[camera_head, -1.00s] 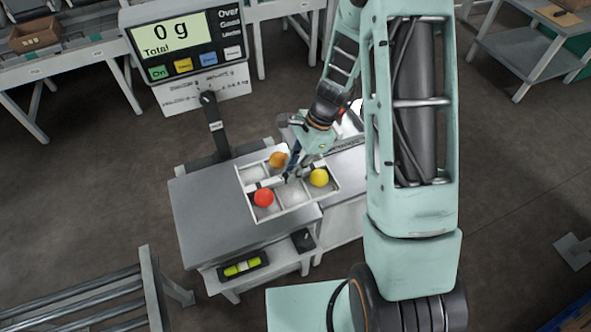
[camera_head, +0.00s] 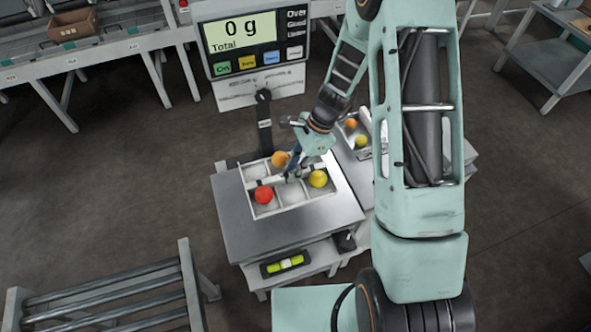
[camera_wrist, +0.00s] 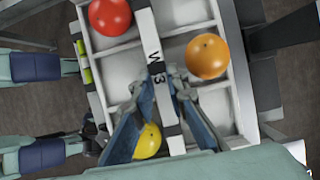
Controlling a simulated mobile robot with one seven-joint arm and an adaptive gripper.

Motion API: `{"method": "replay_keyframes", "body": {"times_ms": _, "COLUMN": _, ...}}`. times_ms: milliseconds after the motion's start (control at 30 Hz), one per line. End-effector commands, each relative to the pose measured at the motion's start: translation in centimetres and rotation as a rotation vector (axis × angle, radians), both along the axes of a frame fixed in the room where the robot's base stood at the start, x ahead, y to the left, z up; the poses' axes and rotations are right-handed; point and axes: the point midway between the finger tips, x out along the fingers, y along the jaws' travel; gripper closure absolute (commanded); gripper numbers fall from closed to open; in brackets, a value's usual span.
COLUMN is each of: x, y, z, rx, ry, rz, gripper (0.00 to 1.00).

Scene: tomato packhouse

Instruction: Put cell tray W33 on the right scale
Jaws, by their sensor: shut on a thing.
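Cell tray W33 (camera_head: 297,208) is a white divided tray holding a red, an orange and a yellow tomato, one per filled cell. Its label strip along the middle bar (camera_wrist: 147,35) shows "W" and a "3", with part hidden by a finger. My gripper (camera_wrist: 162,76) is shut on this bar and also shows in the head view (camera_head: 293,176). The tray is over the grey scale platform (camera_head: 270,238); I cannot tell whether it touches.
Another tray with orange and yellow tomatoes (camera_head: 361,140) is to the right, behind my arm. A spirit level (camera_head: 285,263) is at the scale's front. A roller conveyor (camera_head: 110,295) stands at lower left. A bench with a brown box (camera_head: 73,25) is at upper left.

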Motion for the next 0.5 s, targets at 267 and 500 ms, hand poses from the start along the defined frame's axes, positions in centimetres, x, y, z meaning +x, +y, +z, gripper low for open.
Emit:
{"method": "replay_keyframes", "body": {"times_ms": 267, "x": 0.2, "y": 0.2, "z": -0.2, "rx": 0.001, "ry": 0.000, "rz": -0.001, "gripper": 1.00}}
{"method": "replay_keyframes", "body": {"times_ms": 500, "x": 0.2, "y": 0.2, "z": -1.4, "rx": 0.001, "ry": 0.000, "rz": -0.001, "gripper": 1.00}}
